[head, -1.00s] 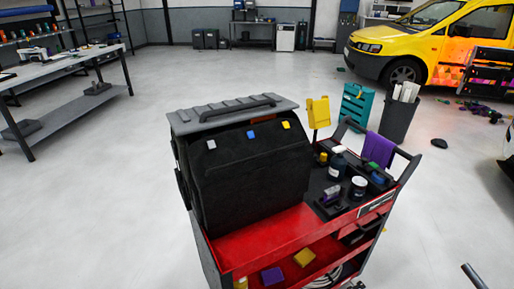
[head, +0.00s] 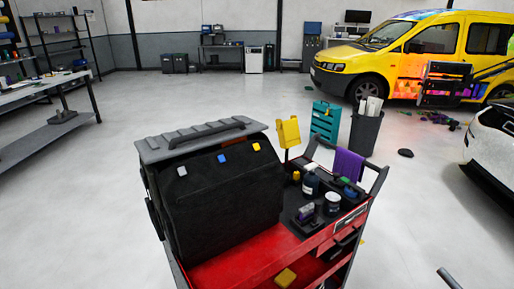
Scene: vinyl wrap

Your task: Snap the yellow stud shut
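The yellow stud (head: 256,147) is a small square near the top right of the front of a black soft bag (head: 225,200). A blue stud (head: 222,158) and a light grey stud (head: 182,170) sit to its left in the same row. The bag stands on a red tool cart under a grey lid with a dark handle (head: 205,138). The studs are too small to tell whether any is snapped shut. Neither gripper shows in the head view. A dark rod end at the lower right edge cannot be identified.
The red cart (head: 235,262) carries bottles and jars (head: 333,202), a purple cloth (head: 348,164) and a yellow holder (head: 288,132). A dark bin (head: 364,132) and teal rack (head: 325,120) stand behind. Grey floor is open left of the cart.

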